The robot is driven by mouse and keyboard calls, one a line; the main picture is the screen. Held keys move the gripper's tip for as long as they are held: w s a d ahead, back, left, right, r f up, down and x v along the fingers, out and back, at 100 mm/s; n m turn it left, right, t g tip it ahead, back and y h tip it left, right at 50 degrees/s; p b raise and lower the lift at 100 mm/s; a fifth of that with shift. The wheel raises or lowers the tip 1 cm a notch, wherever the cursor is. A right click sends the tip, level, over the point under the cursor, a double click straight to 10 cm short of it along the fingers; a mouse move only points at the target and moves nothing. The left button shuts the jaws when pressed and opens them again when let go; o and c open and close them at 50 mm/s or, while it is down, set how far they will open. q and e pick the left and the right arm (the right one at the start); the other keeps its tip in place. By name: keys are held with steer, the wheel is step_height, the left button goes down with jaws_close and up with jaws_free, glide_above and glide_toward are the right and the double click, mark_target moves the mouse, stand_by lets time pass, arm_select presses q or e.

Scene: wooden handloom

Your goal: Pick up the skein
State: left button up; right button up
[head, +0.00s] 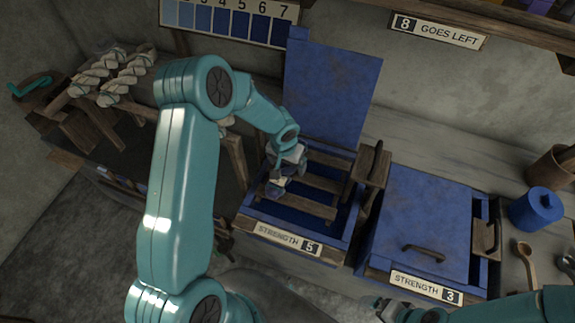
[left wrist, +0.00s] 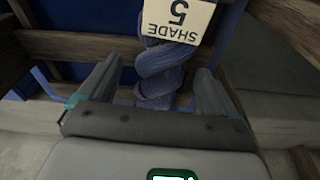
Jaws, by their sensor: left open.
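A twisted blue skein (left wrist: 165,72) with a white tag (left wrist: 180,20) reading "SHADE 5" shows in the left wrist view, in front of wooden bars. It lies between the two fingers of my left gripper (left wrist: 150,90), which is open with gaps on both sides. In the head view my left gripper (head: 284,170) is at the left side of the open blue vat (head: 345,238) labelled "STRENGTH 5", over its wooden slats (head: 312,183). The gripper largely hides the skein there. My right gripper (head: 400,312) is at the bottom edge, its jaws unclear.
The raised blue lid (head: 330,90) stands behind the vat. A closed blue vat (head: 425,215) labelled "STRENGTH 3" is to the right, with a blue jar (head: 537,208) and wooden spoon (head: 525,260) beyond. Pale twisted skeins (head: 115,70) lie on a wooden stand at left.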

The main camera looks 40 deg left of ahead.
arm_select(q)
steer(key=shift+f, duration=0.35)
steer(key=c, duration=1.2)
steer(key=shift+r, duration=0.1)
steer(key=shift+c, duration=0.2)
